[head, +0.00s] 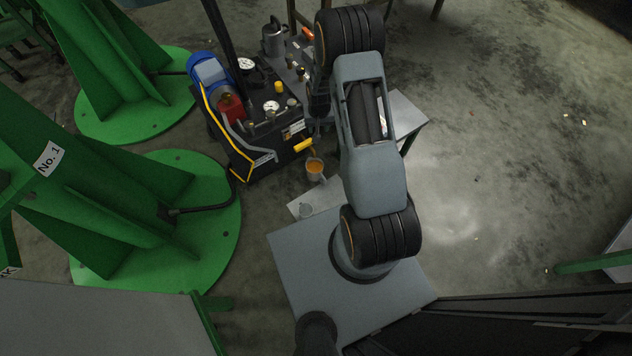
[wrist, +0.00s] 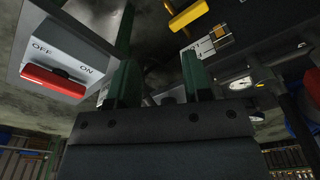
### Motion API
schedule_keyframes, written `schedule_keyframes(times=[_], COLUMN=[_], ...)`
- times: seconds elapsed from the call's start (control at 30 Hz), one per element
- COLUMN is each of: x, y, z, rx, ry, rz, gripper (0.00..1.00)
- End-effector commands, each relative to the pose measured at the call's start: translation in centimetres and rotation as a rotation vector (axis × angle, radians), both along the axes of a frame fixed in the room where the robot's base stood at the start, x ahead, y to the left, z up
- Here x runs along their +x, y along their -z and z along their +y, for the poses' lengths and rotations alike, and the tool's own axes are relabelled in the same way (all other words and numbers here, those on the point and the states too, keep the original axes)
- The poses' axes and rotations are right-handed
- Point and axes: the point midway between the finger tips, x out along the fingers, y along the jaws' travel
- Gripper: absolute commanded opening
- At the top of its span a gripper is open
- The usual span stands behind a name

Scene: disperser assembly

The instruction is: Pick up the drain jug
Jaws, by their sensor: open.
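The likely drain jug (head: 315,168) is a small open vessel with amber liquid, low beside the machine in the head view. It is just below a yellow handle (head: 304,145). I cannot make the jug out in the wrist view. My gripper (wrist: 157,58) shows in the wrist view with its two fingers apart and nothing clearly between them. In the head view my arm hides most of the gripper, so its gap to the jug cannot be told.
The black machine (head: 262,163) carries gauges, a blue motor (head: 211,73) and a metal can (head: 273,40). A red switch (wrist: 54,82) is left of my fingers in the wrist view. Green columns (head: 125,215) stand left; open floor (head: 500,180) lies right.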

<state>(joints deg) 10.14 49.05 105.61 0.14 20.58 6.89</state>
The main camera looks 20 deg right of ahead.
Motion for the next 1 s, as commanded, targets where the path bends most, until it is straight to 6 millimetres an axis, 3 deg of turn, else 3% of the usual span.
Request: schedule_keyframes(times=[0.03,0.1,0.2,0.3,0.7,1.0], x=[-0.5,-1.1,-2.2,-3.2,-4.7,-4.7], y=[6.2,11.3,17.2,21.4,30.2,34.0], z=[-0.4,-0.8,-1.1,-1.3,-1.5,-1.5], rx=[0.004,0.008,0.012,0.015,0.018,0.018], ry=[0.017,0.038,0.059,0.077,0.097,0.097], rz=[0.023,0.038,0.056,0.067,0.081,0.081], gripper=[0.45,0.45,0.45,0.45,0.45,0.45])
